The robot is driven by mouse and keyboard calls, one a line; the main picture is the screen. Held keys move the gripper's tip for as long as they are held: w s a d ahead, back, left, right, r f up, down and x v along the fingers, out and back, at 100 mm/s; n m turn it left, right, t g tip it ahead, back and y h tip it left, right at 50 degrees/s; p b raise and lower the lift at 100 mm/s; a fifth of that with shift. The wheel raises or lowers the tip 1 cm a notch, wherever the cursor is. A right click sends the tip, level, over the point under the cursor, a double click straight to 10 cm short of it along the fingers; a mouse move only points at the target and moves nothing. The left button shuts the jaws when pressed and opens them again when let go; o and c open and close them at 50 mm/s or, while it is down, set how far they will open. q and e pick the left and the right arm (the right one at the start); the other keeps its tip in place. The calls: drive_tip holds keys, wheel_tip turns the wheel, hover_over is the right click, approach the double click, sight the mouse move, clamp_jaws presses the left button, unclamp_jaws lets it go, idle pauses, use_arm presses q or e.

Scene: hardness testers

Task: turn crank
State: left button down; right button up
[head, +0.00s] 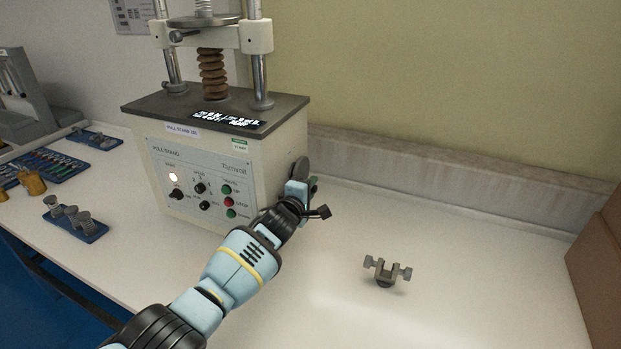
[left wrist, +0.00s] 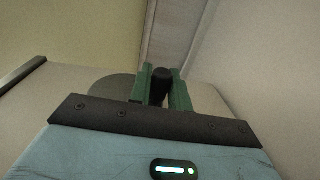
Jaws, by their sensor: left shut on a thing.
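The pull stand (head: 230,165) is a cream box with a dark top plate on the white bench. Its crank (head: 301,167), a grey disc, shows at the right side of the box, partly hidden behind my left gripper (head: 313,184). In the left wrist view the green fingers of my left gripper (left wrist: 161,90) are shut around the crank's black handle (left wrist: 161,78). The grey crank disc (left wrist: 112,87) shows behind the fingers. My right gripper is in neither view.
A small grey clamp (head: 386,271) stands on the bench to the right. A brown box (head: 598,265) is at the right edge. Blue trays (head: 90,229) with metal parts lie at the left. The bench right of the stand is mostly clear up to the back ledge (head: 440,185).

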use_arm(q)
drive_tip(key=shift+s+a+r+g+y+p, duration=0.15)
drive_tip(key=shift+r+g+p, duration=0.1)
drive_tip(key=shift+g+p, duration=0.25)
drive_tip(key=shift+s+d+r+g+y+p, duration=0.15)
drive_tip(key=shift+r+g+p, duration=0.1)
drive_tip(key=shift+g+p, duration=0.2)
drive_tip(key=shift+a+f+g, duration=0.1)
drive_tip(key=shift+f+g, duration=0.05)
drive_tip(key=shift+g, duration=0.2)
drive_tip(key=shift+s+g+y, duration=0.15)
drive_tip(key=shift+g+y, duration=0.15)
drive_tip(key=shift+g, duration=0.1)
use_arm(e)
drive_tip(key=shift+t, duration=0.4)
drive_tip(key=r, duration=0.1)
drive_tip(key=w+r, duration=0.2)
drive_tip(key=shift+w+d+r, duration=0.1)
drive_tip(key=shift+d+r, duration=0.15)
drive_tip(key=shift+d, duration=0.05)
use_arm(q)
drive_tip(key=shift+g, duration=0.3)
drive_tip(key=shift+s, duration=0.1)
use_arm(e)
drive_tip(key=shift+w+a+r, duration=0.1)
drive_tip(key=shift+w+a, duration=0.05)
use_arm(q)
drive_tip(key=c, duration=1.3)
unclamp_jaws()
drive_tip(key=shift+c, duration=0.2)
